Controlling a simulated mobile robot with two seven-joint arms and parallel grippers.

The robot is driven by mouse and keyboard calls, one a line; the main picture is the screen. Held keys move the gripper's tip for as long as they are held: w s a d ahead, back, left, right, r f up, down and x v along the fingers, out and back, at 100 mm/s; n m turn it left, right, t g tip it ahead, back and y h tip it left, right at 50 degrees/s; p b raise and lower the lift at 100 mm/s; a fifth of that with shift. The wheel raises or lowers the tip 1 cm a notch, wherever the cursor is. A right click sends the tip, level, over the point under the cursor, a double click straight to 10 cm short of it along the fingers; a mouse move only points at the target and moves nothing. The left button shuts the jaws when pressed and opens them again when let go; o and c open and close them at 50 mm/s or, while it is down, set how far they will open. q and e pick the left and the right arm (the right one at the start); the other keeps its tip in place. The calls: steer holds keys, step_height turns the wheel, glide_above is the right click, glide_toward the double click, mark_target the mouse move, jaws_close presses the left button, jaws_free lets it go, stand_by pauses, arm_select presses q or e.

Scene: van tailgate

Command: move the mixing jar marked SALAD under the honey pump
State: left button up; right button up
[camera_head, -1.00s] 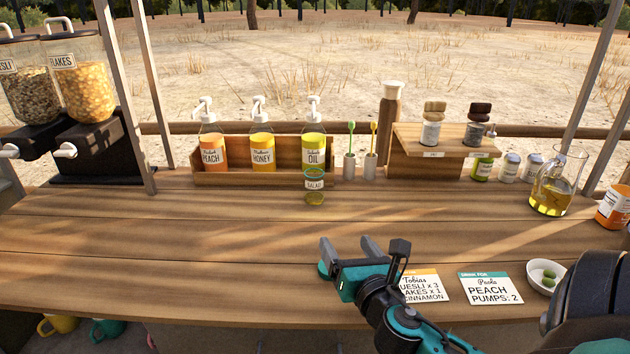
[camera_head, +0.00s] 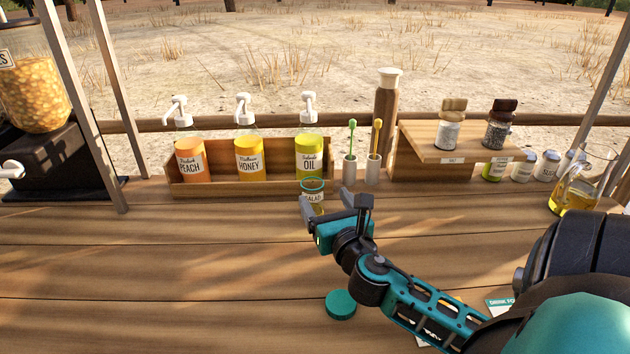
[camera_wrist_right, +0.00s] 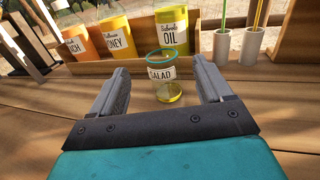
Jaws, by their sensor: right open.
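The SALAD mixing jar (camera_head: 312,187) is a small clear jar with a teal rim and some yellow liquid. It stands upright on the counter in front of the OIL pump bottle (camera_head: 309,155). The honey pump (camera_head: 249,155) stands left of the oil in the wooden rack. My right gripper (camera_head: 330,204) is open just in front of the jar and partly covers its lower part. In the right wrist view the jar (camera_wrist_right: 167,84) stands between and slightly beyond the open fingers (camera_wrist_right: 162,85), with no clear contact. My left gripper is out of view.
The PEACH pump bottle (camera_head: 190,160) is left of the honey. Two cups (camera_head: 361,172) with spoons stand right of the rack (camera_head: 222,188). A teal lid-like disc (camera_head: 341,305) lies near my right arm. The counter left of the jar is clear.

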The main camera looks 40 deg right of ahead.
mark_target(316, 185)
steer(key=x, duration=0.9)
steer(key=c, duration=1.2)
steer(key=shift+o, duration=0.2)
steer(key=shift+w+a+b, duration=0.3)
steer(key=shift+w+a, duration=4.85)
steer(key=shift+a, duration=0.2)
steer(key=o, duration=1.2)
steer(key=shift+o, duration=0.2)
steer(key=shift+s, duration=0.1)
steer(key=p+v, duration=0.1)
steer(key=v, duration=1.1)
steer(key=shift+s+a, duration=0.15)
steer(key=shift+s, duration=0.15)
